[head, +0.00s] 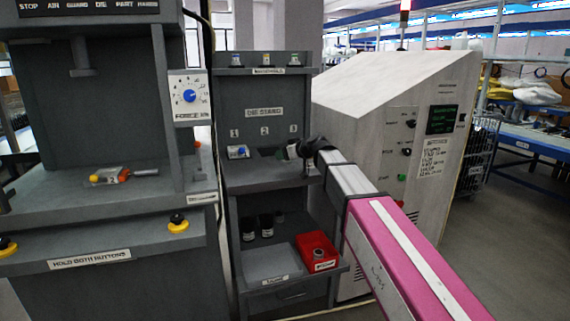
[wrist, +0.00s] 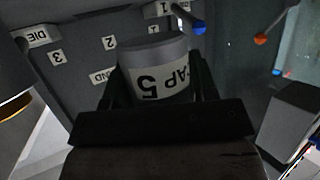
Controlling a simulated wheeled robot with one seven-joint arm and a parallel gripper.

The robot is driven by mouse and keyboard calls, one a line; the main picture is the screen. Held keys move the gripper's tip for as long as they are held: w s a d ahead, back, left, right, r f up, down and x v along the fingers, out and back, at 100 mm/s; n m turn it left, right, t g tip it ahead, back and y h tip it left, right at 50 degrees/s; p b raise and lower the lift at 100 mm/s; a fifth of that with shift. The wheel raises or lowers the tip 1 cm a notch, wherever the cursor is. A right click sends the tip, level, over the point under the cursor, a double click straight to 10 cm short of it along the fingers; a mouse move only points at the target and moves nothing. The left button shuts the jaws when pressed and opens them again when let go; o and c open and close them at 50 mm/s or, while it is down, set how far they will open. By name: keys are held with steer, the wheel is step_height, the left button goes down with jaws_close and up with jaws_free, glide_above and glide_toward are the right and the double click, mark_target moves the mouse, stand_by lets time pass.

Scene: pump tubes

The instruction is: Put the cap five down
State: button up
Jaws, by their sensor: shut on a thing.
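My gripper (head: 303,149) is in front of the die stand (head: 262,122), near the number 3 position, at the end of my outstretched arm. In the wrist view, cap five (wrist: 158,68) is a grey cylinder with a white "CAP 5" label, which appears upside down. The two dark fingers close on it from both sides. In the head view the cap is small and largely hidden by my gripper. I cannot tell whether its underside touches the stand's ledge.
A blue-ended part (head: 238,152) sits below number 1. The lower shelf holds dark cylinders (head: 249,228) and a red bin (head: 303,244) with a part in it. The press (head: 90,190) stands left, a pale cabinet (head: 380,130) right. The tray (head: 265,263) before the cylinders looks bare.

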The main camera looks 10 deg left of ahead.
mark_target(285, 162)
steer(key=shift+f, duration=1.95)
steer(key=shift+f, duration=0.2)
steer(key=o, duration=1.1)
steer(key=shift+c, duration=0.2)
steer(key=shift+r, duration=0.15)
